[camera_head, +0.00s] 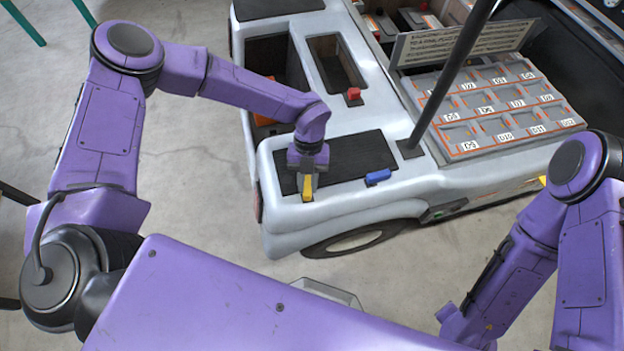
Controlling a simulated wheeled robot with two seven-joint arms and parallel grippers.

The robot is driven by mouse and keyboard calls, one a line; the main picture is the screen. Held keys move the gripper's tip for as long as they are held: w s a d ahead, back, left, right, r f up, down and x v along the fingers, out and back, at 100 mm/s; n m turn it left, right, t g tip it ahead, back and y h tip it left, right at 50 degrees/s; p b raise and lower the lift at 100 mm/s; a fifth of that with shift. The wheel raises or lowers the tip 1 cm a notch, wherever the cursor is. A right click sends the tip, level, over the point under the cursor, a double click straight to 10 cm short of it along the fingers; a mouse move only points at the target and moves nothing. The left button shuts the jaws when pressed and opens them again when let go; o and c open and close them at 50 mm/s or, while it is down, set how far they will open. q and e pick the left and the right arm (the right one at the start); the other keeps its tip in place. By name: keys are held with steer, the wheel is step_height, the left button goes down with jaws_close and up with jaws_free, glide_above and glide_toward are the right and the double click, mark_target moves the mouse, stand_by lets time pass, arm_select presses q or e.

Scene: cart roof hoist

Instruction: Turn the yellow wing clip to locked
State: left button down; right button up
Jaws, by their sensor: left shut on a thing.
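The yellow wing clip (308,188) sits at the front left edge of the white cart (345,213), beside a black mat. My left gripper (308,176) points down onto it from above and is shut on it. The gripper covers part of the clip, so its exact angle and whether it is locked cannot be told. My right arm comes in at the right, and its gripper is not in view.
A blue clip (378,177) lies to the right of the yellow one, and a red clip (353,94) is farther back. A dark post (455,75) rises from the cart beside a tray of labelled compartments (487,147). Open floor lies at the left.

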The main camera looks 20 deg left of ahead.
arm_select(q)
steer(key=shift+a+n+t+h+p, duration=0.2)
steer(key=shift+n+h, duration=0.1)
steer(key=shift+n, duration=0.55)
steer(key=shift+a+n+t+h+p, duration=0.1)
steer(key=shift+n+t+h, duration=0.15)
steer(key=shift+n, duration=0.6)
steer(key=c, duration=1)
jaws_free()
steer(key=shift+o, duration=0.2)
steer(key=v, duration=1)
steer(key=shift+r+b, duration=0.2)
steer(key=shift+b, duration=0.15)
steer(key=shift+a, duration=0.1)
